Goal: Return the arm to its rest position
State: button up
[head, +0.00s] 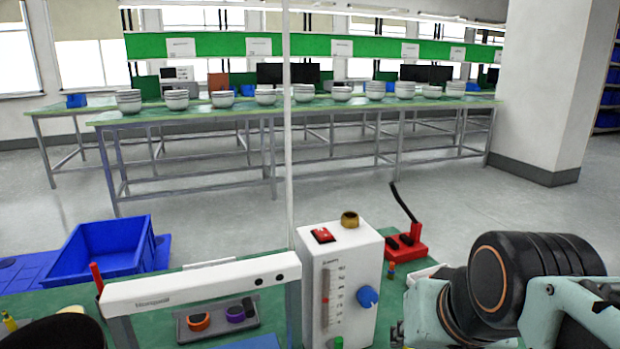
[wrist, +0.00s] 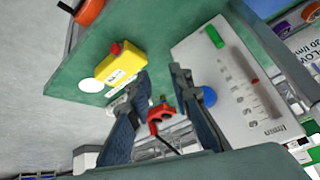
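My arm (head: 520,285) reaches in from the lower right of the head view, over the right part of the green bench. It shows as a black joint between pale links, and its fingers are not clearly visible there. In the wrist view my gripper (wrist: 162,108) has its two dark fingers spread apart with nothing held between them. A red stand with a black lead (wrist: 160,114) shows through the gap, beyond the fingertips. It also stands on the bench in the head view (head: 405,243), left of and behind my arm.
A white instrument box with a blue knob (head: 342,285) stands left of my arm. A white frame (head: 200,283) and a blue crate (head: 108,245) are further left. A yellow box with a red button (wrist: 116,66) lies near the bench edge. Open floor (head: 230,190) lies beyond the bench.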

jog(key=s+a+f+n+g, duration=0.1)
jog(key=s+f+n, duration=0.1)
jog(key=s+f, duration=0.15)
notch_tip(320, 180, up, 28)
jog(key=p, duration=2.7)
jog(key=shift+r+m, duration=0.15)
jog(key=shift+m, duration=0.15)
